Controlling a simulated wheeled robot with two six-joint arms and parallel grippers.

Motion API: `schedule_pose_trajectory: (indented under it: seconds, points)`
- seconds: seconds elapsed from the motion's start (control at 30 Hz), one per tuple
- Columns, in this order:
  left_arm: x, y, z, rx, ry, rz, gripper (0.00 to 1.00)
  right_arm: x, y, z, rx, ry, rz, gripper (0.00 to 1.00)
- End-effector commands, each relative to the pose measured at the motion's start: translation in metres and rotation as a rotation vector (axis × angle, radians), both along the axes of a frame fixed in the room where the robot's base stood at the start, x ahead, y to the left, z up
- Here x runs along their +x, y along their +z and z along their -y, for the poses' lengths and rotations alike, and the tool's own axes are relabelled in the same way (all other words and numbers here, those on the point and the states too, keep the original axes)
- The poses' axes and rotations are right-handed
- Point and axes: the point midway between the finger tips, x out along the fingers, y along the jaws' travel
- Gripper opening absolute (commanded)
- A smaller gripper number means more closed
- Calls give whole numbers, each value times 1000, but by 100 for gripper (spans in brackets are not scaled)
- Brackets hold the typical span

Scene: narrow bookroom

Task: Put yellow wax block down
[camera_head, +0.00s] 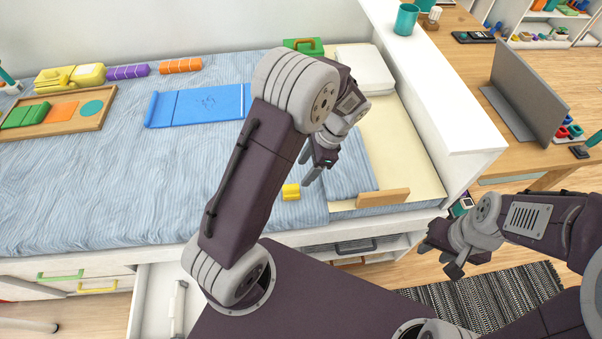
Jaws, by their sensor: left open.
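The small yellow wax block (291,191) lies on the blue striped bed cover (225,165), close to the bed's front edge. My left gripper (308,167) is open and empty, just up and to the right of the block. A small gap shows between the block and the fingers. My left arm crosses the middle of the view and hides part of the bed. My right gripper (439,259) is off the bed at the right, over the floor, with its fingers apart and nothing seen between them.
A wooden block (383,198) stands on the bed's right front. A blue mat (198,105), a wooden tray (96,118) and yellow (70,77), purple (128,72) and orange (181,65) pieces lie further back. A white partition (440,90) bounds the bed's right side. An open drawer (155,300) sits below.

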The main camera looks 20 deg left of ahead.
Motion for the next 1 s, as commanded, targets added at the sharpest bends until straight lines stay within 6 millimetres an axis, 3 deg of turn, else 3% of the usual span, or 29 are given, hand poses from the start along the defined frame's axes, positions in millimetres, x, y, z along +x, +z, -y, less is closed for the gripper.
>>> schedule_pose_trajectory:
  seconds: [0.17, 0.4, 0.5, 0.83, 1.0]
  points:
    - [-14, 7, 1, -40, 112, 59, 58, 0, 0, 0, 0, 0, 0, 38]
    - [-86, 27, 9, -225, 791, 359, 58, 0, 0, 0, 0, 0, 0, 38]
    - [-103, 28, 9, -261, 968, 426, 58, 0, 0, 0, 0, 0, 0, 38]
    - [-108, 31, 10, -270, 1030, 447, 58, 0, 3, 0, 0, 0, 0, 38]
    - [-108, 69, 9, -271, 1028, 446, 58, 0, 41, 0, 0, 0, 0, 38]
